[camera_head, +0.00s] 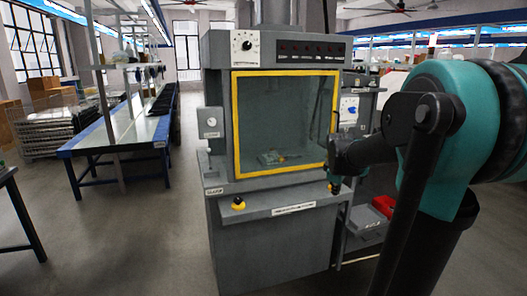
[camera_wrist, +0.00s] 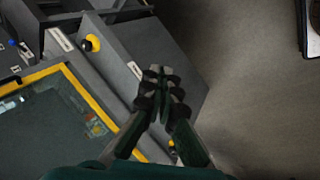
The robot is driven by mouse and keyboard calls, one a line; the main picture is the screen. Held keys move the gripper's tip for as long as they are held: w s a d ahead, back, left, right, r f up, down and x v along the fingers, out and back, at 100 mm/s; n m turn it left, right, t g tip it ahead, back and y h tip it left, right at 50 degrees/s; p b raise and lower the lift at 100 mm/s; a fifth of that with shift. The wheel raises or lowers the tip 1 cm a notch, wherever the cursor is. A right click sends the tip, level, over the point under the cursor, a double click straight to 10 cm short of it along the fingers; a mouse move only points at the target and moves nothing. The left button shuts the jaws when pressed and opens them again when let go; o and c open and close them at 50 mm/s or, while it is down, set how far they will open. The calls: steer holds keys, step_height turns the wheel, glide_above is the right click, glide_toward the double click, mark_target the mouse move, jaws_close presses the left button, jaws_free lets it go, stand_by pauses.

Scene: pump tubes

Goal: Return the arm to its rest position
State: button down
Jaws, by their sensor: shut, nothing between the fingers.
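My arm, teal and black, fills the right side of the head view and reaches left toward the grey machine (camera_head: 268,245). My gripper (camera_head: 335,186) hangs at the right edge of the machine's yellow-framed window (camera_head: 285,120). In the wrist view my gripper (camera_wrist: 163,82) is shut, its dark fingertips together with nothing between them. It shows over the machine's grey front ledge (camera_wrist: 135,65). I cannot tell whether it touches the machine. My arm hides part of what lies behind it.
A small part with yellow on it (camera_head: 272,158) lies behind the window. A red bin (camera_head: 384,205) stands low at right. A long workbench (camera_head: 120,135) is at left. The floor (camera_head: 150,240) between them is clear.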

steer(key=s+a+f+m, duration=0.2)
steer(key=s+f, duration=0.3)
steer(key=s, duration=0.3)
steer(key=s+a+f+m+y, duration=0.1)
steer(key=s+a+f+m, duration=0.2)
steer(key=s+f+m, duration=0.2)
steer(key=s+a+f+m+g+y, duration=0.1)
steer(key=s+f, duration=0.5)
steer(key=s, duration=0.6)
steer(key=shift+a+m, duration=0.8)
steer(key=shift+m, duration=0.4)
steer(key=c, duration=2.2)
jaws_free()
steer(key=shift+w, duration=0.1)
